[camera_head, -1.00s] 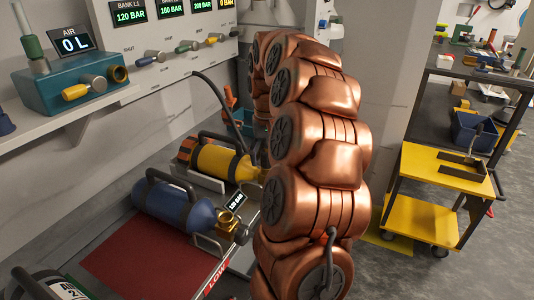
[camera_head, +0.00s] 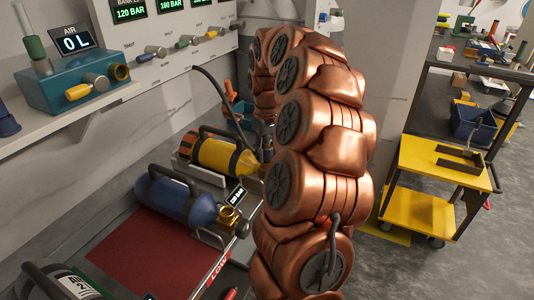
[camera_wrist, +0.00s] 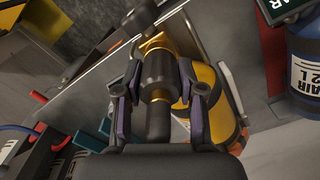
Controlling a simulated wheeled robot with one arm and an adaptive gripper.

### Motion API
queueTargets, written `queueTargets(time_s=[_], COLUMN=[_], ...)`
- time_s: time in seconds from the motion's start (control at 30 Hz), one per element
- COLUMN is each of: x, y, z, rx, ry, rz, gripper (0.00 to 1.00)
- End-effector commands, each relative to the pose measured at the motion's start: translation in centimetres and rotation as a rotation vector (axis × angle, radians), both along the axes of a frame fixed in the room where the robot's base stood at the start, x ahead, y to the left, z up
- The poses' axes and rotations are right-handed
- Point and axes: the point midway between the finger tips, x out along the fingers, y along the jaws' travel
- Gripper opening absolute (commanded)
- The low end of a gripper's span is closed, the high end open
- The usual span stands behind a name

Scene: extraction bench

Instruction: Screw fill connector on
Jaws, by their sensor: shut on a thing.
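In the wrist view my gripper (camera_wrist: 158,92) is shut on the fill connector (camera_wrist: 158,70), a black sleeve with a brass section below it. The sleeve sits between both fingers. A brass valve (camera_wrist: 182,42) on the yellow cylinder (camera_wrist: 225,108) lies just beyond it. I cannot tell whether the connector touches or is threaded on that valve. In the head view the yellow cylinder (camera_head: 218,156) with black bands lies on the bench, its right end hidden by my copper arm.
A blue cylinder (camera_head: 172,199) with a brass valve lies nearer on the bench beside a red mat (camera_head: 150,250). A black hose (camera_head: 212,88) hangs from the gauge panel (camera_head: 185,30). A teal air unit (camera_head: 75,85) stands on the shelf. A yellow trolley (camera_head: 430,160) is at right.

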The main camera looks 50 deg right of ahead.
Motion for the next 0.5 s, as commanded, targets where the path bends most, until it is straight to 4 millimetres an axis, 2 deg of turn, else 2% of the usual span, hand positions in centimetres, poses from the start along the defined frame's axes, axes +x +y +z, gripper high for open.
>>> queueTargets(time_s=[0.03, 0.27, 0.4, 0.5], x=[0.0, -0.01, 0.0, 0.02], y=[0.0, 0.0, -0.02, -0.1], z=[0.0, 0.01, -0.14, -0.47], rx=[0.0, 0.0, 0.0, -0.002], ry=[0.0, 0.0, 0.0, -0.001], rz=[0.0, -0.001, -0.017, -0.094], gripper=[0.24, 0.0, 0.0, 0.0])
